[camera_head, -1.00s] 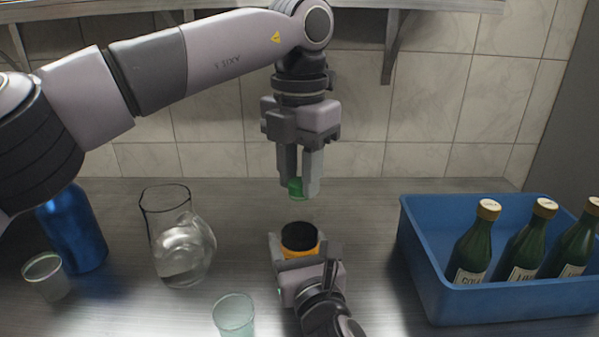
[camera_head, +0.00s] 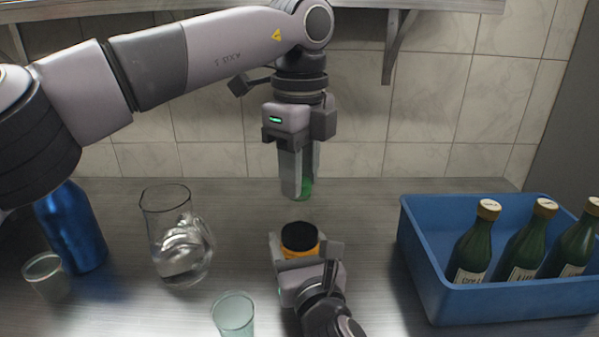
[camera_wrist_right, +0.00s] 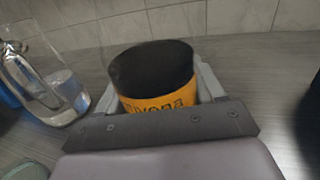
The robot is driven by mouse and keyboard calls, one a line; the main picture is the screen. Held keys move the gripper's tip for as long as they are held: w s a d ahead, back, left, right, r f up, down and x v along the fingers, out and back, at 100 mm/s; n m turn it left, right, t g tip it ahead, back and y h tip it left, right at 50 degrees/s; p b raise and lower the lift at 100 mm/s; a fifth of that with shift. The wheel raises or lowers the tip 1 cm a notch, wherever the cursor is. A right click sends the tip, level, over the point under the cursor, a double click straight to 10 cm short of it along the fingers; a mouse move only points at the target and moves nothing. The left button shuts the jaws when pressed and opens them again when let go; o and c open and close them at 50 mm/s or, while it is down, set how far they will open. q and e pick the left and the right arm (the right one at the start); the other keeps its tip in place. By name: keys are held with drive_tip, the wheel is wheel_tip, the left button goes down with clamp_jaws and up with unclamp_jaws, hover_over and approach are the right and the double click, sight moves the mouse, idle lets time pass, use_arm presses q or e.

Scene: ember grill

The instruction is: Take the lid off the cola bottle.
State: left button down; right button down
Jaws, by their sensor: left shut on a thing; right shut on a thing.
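The cola bottle (camera_head: 300,237) is a dark round vessel with an orange band, standing at the middle of the counter. In the right wrist view its black upper part and orange label (camera_wrist_right: 158,103) show large; its lower part is hidden. My right gripper (camera_head: 302,252) is shut around its sides. My left gripper (camera_head: 299,188) points down above the bottle, shut on a small green lid (camera_head: 307,188). The lid is clear of the bottle, with a gap between them. One finger partly hides the lid.
A glass jug (camera_head: 178,240), a blue bottle (camera_head: 72,232) and a small cup (camera_head: 46,277) stand at left. A greenish glass (camera_head: 233,315) is close in front. A blue crate (camera_head: 510,302) with green bottles is at right. The counter behind the cola bottle is clear.

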use_arm(q)
drive_tip(key=n, duration=0.2)
drive_tip(key=shift+n, duration=0.3)
drive_tip(key=shift+r, duration=0.2)
idle(0.3)
drive_tip(key=shift+r, duration=0.95)
drive_tip(key=shift+r, duration=2)
use_arm(e)
drive_tip(key=shift+c, duration=0.2)
unclamp_jaws()
